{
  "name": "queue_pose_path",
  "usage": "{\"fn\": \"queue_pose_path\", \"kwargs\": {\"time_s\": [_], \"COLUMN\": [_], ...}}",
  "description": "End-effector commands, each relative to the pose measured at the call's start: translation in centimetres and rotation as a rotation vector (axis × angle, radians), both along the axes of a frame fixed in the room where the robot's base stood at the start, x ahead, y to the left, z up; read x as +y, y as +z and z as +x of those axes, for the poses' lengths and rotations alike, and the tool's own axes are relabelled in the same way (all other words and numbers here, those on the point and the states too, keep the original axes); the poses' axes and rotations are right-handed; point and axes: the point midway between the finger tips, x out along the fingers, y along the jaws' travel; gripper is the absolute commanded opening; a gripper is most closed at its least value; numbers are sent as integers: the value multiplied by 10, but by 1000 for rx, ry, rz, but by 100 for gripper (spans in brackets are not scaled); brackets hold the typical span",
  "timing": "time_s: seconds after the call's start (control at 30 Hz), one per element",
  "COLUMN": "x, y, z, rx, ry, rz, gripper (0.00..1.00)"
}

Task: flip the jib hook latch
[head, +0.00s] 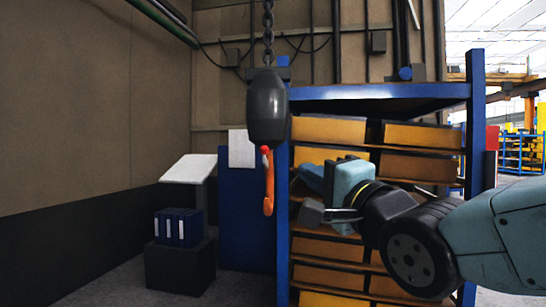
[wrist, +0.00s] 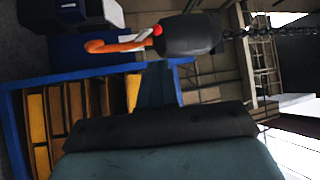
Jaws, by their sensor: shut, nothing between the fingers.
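A dark hook block (head: 268,108) hangs on a chain (head: 268,30), with an orange hook (head: 269,190) below it. A small red piece (head: 265,150), seemingly the latch, sits at the top of the hook. The wrist view shows the block (wrist: 190,35), hook (wrist: 115,45) and red piece (wrist: 158,30) lying sideways near the top. My gripper (head: 310,177) is right of the hook in the head view, pointing left and apart from it. Its shut fingers (wrist: 156,85) show mid-frame in the wrist view, empty. The latch's exact position is too small to tell.
A blue rack (head: 380,92) with several yellow-fronted bins stands behind my gripper. A blue cabinet (head: 240,225), a slanted white board (head: 188,168) and dark blue binders (head: 178,228) on a dark box (head: 180,268) stand left. The floor at lower left is clear.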

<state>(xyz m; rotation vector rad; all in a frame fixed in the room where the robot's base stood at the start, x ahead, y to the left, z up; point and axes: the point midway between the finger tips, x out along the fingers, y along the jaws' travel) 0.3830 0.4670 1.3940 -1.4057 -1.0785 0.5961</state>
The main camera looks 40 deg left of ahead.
Motion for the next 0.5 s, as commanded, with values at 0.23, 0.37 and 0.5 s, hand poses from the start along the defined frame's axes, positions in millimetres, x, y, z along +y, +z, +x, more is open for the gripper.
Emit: {"fn": "queue_pose_path", "kwargs": {"time_s": [0.23,0.37,0.5], "x": [6,20,39], "y": [-4,0,5], "z": [1,8,18], "rx": [20,19,20], "ry": [20,20,19], "rz": [-7,-7,-6], "gripper": [0,0,0]}}
